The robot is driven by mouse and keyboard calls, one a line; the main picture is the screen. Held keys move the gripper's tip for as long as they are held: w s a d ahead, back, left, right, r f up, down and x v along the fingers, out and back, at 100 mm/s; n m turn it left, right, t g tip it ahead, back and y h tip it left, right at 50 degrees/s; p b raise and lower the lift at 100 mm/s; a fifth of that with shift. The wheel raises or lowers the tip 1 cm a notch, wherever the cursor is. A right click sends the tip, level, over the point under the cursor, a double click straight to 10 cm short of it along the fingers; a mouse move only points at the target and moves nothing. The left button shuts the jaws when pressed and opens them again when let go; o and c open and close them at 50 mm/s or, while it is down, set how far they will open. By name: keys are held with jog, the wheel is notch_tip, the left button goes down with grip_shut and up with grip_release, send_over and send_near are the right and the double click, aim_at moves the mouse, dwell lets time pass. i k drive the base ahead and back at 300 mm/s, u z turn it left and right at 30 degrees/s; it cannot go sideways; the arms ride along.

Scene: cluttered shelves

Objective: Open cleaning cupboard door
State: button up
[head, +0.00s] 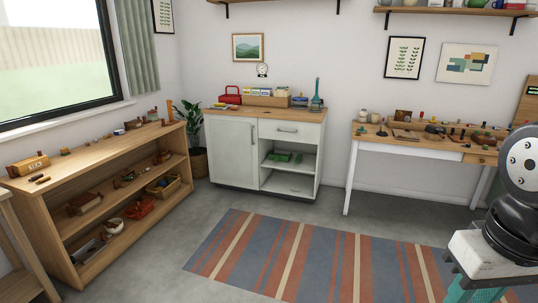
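A white cupboard (263,158) with a wooden top stands against the back wall, left of the picture's middle. Its left half has a white door (230,151) that looks shut, with a vertical bar handle near its right edge. No label shows which cupboard is for cleaning. My gripper is not in view. Part of my own black and white arm shows at the right edge.
A low wooden shelf unit (113,176) with many small items runs along the left wall. A white-legged desk (354,144) with clutter stands at the right. A striped rug (310,258) lies on the floor. A potted plant (191,120) stands left of the cupboard. Floor before the cupboard is clear.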

aim_at(232, 140)
jog(key=i, duration=2.05)
jog(key=u, duration=0.25)
jog(key=i, duration=2.15)
jog(key=u, duration=0.25)
jog(key=i, duration=0.95)
jog(key=u, duration=0.1)
